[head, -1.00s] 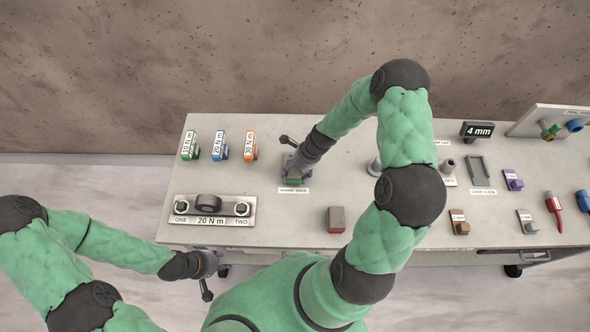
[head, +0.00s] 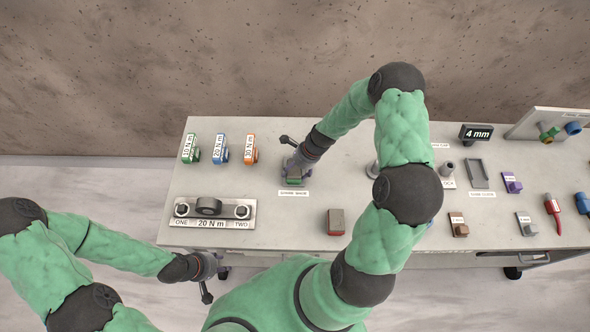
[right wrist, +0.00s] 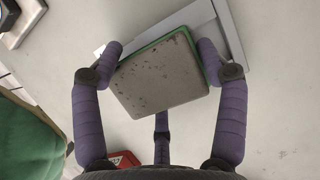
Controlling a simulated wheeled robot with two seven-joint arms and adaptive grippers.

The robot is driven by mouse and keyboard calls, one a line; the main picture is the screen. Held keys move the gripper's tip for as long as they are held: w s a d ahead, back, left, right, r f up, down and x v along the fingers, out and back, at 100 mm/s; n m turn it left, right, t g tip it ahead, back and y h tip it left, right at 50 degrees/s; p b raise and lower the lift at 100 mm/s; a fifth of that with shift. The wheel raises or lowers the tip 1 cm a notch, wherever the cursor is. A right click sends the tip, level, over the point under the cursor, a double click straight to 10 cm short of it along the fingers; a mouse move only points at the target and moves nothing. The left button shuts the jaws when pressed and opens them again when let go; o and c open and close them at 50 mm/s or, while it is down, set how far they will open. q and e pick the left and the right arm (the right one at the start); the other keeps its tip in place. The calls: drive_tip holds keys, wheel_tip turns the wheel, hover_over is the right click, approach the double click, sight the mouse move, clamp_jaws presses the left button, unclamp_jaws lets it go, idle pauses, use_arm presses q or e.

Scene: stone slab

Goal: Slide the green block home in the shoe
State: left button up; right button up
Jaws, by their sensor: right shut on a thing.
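The green block (head: 293,182) is at the shoe, behind a small label on the slab. In the right wrist view the block (right wrist: 160,76) shows a speckled grey-brown face with green along its far and right edges. My right gripper (right wrist: 166,64) is shut on it, one purple finger at each side. The grey shoe (right wrist: 231,32) shows beyond the block's far and right edges, with a raised wall on the right. The block covers much of it, and I cannot tell how deep it sits. My left gripper (head: 207,290) hangs off the slab's front left; its jaw state is unclear.
A red and grey block (head: 336,222) lies at the slab's front edge. A 20 N m plate (head: 212,222) with two bolts is at the left. Green, blue and orange tools (head: 221,148) stand behind it. Posts and small labelled parts crowd the right.

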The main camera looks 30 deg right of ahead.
drive_tip(key=shift+w+d, duration=0.2)
drive_tip(key=shift+w, duration=0.05)
drive_tip(key=o, duration=1.4)
drive_tip(key=shift+w, duration=0.1)
drive_tip(key=shift+o, duration=0.2)
drive_tip(key=shift+r, duration=0.1)
drive_tip(key=v, duration=1.2)
